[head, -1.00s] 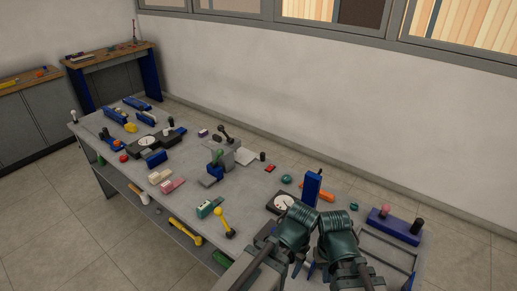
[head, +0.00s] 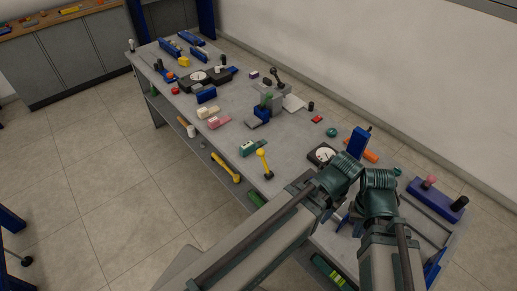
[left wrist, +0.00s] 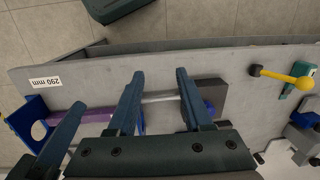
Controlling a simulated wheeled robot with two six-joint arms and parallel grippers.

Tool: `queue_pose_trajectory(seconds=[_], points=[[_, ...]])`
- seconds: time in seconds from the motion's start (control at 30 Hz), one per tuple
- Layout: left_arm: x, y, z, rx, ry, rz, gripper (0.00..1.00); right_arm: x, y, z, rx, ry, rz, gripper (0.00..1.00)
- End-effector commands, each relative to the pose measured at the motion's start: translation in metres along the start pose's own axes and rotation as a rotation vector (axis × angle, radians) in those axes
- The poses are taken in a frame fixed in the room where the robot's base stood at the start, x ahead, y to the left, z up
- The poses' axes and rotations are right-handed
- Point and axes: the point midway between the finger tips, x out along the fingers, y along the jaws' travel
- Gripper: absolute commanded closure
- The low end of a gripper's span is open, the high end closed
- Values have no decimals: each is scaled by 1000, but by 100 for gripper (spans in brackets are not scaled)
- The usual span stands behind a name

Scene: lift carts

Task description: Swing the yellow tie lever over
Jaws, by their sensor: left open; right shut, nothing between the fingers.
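My right gripper (head: 358,222) is shut and empty over the bench's near right part. In the head view my forearms hide most of both grippers.
A green block (head: 252,148) sits beside the lever. Open floor lies in front.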

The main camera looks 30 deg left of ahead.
Motion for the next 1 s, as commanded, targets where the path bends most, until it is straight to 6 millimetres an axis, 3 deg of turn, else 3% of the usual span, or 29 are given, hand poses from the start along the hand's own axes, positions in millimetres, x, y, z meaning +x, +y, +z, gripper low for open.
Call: queue_pose_trajectory(seconds=[0.03, 0.17, 0.27, 0.4, 0.5, 0.6, 0.7, 0.83, 1.0], points=[[-1, -8, -10, -36, 1, 4, 60, -1, 0, 0, 0, 0, 0, 100], [-2, -54, -47, -229, 7, 28, 84, -5, 0, 0, 0, 0, 0, 100], [-1, -113, -78, -446, 13, 52, 100, -8, 1, 0, 0, 0, 0, 100], [3, -206, -105, -751, 23, 85, 100, -12, 1, 1, 0, 0, 0, 100], [6, -273, -113, -951, 30, 107, 100, -14, 1, 1, 0, 0, 0, 100], [10, -330, -111, -1116, 36, 124, 100, -16, 2, 1, -1, 0, 0, 100], [12, -373, -106, -1238, 42, 138, 100, -18, 2, 1, -1, 0, 0, 100], [15, -404, -99, -1329, 45, 146, 100, -18, 2, 1, -1, 0, 0, 100], [16, -413, -95, -1359, 47, 150, 100, -18, 2, 1, -1, 0, 0, 100]])
